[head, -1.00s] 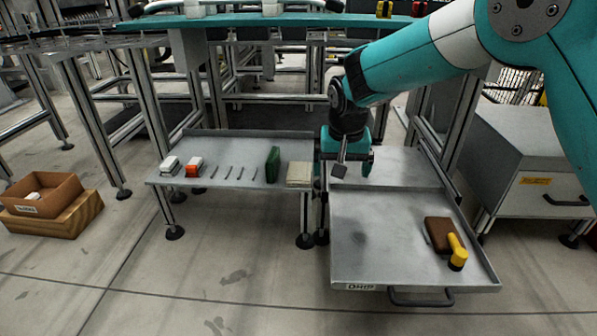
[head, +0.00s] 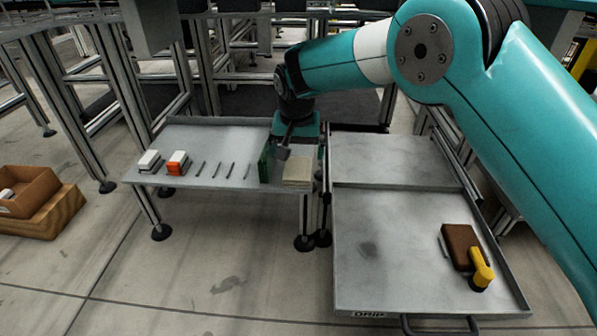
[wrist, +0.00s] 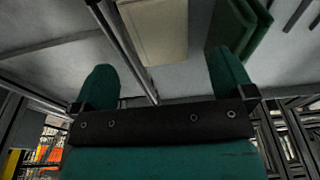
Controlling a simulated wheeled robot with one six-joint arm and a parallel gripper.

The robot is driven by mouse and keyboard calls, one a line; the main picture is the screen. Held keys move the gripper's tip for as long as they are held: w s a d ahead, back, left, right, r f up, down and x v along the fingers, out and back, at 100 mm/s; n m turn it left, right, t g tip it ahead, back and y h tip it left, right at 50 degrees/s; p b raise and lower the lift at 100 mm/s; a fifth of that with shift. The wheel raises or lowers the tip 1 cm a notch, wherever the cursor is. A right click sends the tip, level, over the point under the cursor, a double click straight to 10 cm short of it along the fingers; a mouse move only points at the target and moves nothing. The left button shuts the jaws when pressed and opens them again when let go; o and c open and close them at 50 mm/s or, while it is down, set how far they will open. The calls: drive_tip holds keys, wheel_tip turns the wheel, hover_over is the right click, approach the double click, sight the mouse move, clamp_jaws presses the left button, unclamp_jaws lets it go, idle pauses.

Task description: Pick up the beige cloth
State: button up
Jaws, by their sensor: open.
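The beige cloth (head: 298,171) is a folded, flat-looking block at the right end of the grey side table. It also shows at the top of the wrist view (wrist: 155,30), ahead of my fingers and apart from them. My gripper (head: 299,152) is over the right end of the table, just behind and above the cloth. In the wrist view my gripper (wrist: 165,80) has its two teal fingers spread wide with nothing between them.
A green upright object (head: 266,163) stands close to the left of the cloth. Several thin tools (head: 216,170), an orange-and-white block (head: 178,162) and a white block (head: 149,160) lie further left. A grey drawer tray (head: 385,235) on the right holds a brown block (head: 460,246) and a yellow object (head: 481,269).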

sight(298, 168)
drive_tip(key=f+b, duration=0.1)
drive_tip(key=f, duration=0.1)
drive_tip(key=f+b, duration=0.2)
drive_tip(key=w+f+b, duration=0.1)
drive_tip(key=f, duration=0.1)
drive_tip(key=shift+r, duration=0.1)
drive_tip(key=shift+s, duration=0.1)
drive_tip(key=c, duration=1)
drive_tip(key=shift+r, duration=0.1)
drive_tip(key=shift+r+p, duration=0.45)
drive_tip(key=shift+p, duration=0.05)
wheel_tip(298, 168, up, 3)
drive_tip(key=p, duration=0.3)
drive_tip(key=shift+r, duration=0.1)
drive_tip(key=s+p, duration=0.8)
drive_tip(key=s, duration=1)
drive_tip(key=shift+a+f, duration=0.25)
drive_tip(key=shift+f, duration=0.15)
